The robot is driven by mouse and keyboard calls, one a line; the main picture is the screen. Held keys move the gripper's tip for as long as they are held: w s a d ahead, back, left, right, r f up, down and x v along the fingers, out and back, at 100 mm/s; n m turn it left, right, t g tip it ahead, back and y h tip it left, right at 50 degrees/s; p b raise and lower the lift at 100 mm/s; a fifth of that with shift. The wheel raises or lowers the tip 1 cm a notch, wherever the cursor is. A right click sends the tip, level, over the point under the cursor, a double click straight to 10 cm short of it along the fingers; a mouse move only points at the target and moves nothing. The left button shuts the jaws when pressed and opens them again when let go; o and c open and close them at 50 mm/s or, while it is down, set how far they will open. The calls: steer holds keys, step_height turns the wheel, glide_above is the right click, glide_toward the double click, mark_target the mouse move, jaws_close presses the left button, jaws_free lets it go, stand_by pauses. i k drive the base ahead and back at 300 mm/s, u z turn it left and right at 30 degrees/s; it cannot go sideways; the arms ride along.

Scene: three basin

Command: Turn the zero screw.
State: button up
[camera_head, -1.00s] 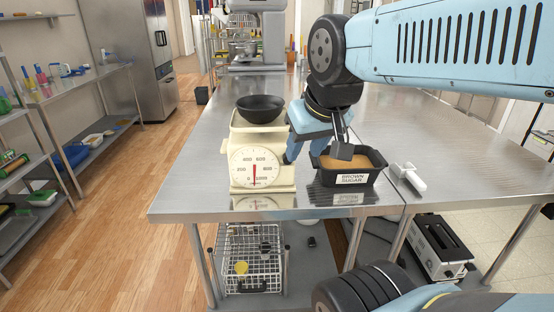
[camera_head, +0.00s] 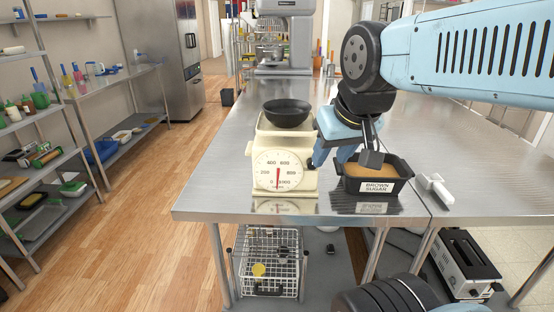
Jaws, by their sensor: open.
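A cream dial scale (camera_head: 285,178) stands near the front edge of the steel table, with a black bowl (camera_head: 287,111) on top. Its red needle points almost straight down, close to zero. A small cream knob (camera_head: 249,148) sticks out at the left of the scale's housing; I cannot tell whether it is the zero screw. My gripper (camera_head: 317,157) hangs just right of the scale, pointing down. The scale's right side is partly hidden behind the fingers.
A white handled tool (camera_head: 436,188) lies further right. The table (camera_head: 225,170) is clear left of the scale.

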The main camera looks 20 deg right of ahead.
mark_target(310, 166)
steer(key=u, duration=0.65)
steer(key=k, duration=1.85)
steer(key=z, duration=1.1)
steer(key=i, duration=1)
steer(key=u, duration=0.05)
